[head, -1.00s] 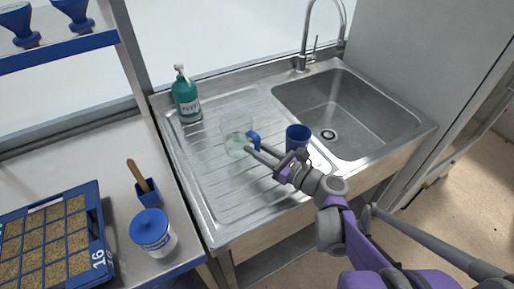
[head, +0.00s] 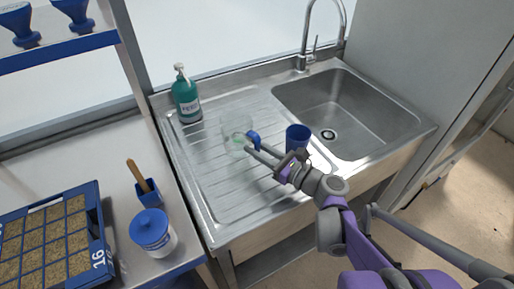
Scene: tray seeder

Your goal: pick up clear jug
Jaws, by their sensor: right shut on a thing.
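The clear jug (head: 236,127) stands on the ribbed steel draining board, left of the sink basin. It is see-through, with a blue handle (head: 254,138) on its right side. My right gripper (head: 250,145) reaches in from the lower right and is shut on the jug at its handle side. The exact contact of the fingertips is too small to make out. My left gripper does not show.
A blue cup (head: 297,137) stands just behind my right gripper's wrist. A teal soap bottle (head: 186,98) stands at the back left of the draining board (head: 215,205). The sink basin (head: 350,115) and tap (head: 306,45) are to the right. A seed tray (head: 101,220) and blue-lidded tub (head: 153,235) are at left.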

